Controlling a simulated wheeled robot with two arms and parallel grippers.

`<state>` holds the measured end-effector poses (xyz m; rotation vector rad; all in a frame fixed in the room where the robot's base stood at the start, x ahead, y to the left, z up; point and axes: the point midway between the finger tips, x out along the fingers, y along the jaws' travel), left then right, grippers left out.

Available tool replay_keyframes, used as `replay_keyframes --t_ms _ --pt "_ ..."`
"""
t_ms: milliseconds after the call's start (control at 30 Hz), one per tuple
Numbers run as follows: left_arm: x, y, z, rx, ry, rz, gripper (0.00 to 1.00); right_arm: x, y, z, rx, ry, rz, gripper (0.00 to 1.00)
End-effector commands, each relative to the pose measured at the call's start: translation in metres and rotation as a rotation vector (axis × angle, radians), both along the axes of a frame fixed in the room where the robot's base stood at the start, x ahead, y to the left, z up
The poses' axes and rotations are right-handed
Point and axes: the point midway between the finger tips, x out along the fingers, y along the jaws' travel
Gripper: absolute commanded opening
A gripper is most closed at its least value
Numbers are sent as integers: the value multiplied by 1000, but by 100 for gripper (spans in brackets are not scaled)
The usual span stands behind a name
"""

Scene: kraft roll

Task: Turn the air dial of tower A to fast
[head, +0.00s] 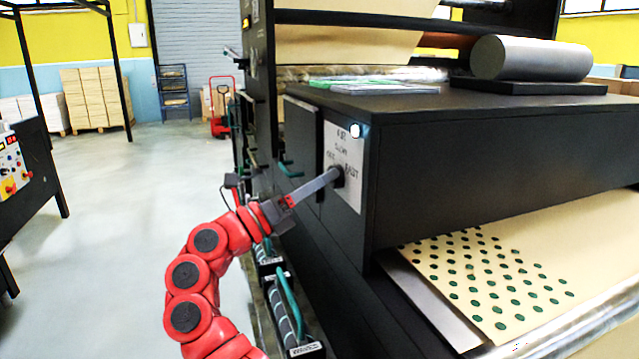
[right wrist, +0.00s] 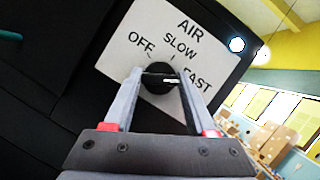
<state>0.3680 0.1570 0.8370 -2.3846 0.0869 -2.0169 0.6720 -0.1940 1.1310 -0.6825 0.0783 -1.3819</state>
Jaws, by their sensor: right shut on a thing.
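The air dial (head: 338,176) is a black knob on a white panel (head: 344,150) on the side of the dark machine housing. In the right wrist view the dial (right wrist: 160,76) sits among the words AIR, OFF, SLOW and FAST. A short pale mark on the knob lies on its FAST side; the fingers partly hide the knob, so its exact angle is hard to tell. My right gripper (head: 333,177) reaches the panel from the left, its fingers closed around the dial. It also shows in the right wrist view (right wrist: 160,84). My left gripper is not in view.
A lit white lamp (head: 355,130) sits at the panel's top corner. Teal handles (head: 290,300) line the machine's lower side. A grey roll (head: 530,58) lies on top, and dotted kraft paper (head: 490,275) runs out below right. The floor to the left is clear.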

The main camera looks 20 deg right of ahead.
Motion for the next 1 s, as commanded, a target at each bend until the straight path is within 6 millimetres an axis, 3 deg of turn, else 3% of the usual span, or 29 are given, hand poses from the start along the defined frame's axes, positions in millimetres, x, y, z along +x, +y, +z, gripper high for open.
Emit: replay_keyframes --t_ms 33,67,200,500,667,1000 --pt "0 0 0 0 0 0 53 0 0 -1 2 1 1 1" --pt "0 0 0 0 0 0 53 0 0 -1 2 1 1 60" --pt "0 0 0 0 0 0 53 0 0 -1 1 0 0 85" --pt "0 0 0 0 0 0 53 0 1 0 0 1 0 86" --pt "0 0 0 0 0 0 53 -2 14 -5 0 2 3 86" --pt "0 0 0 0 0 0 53 -21 93 -33 -4 4 5 86"
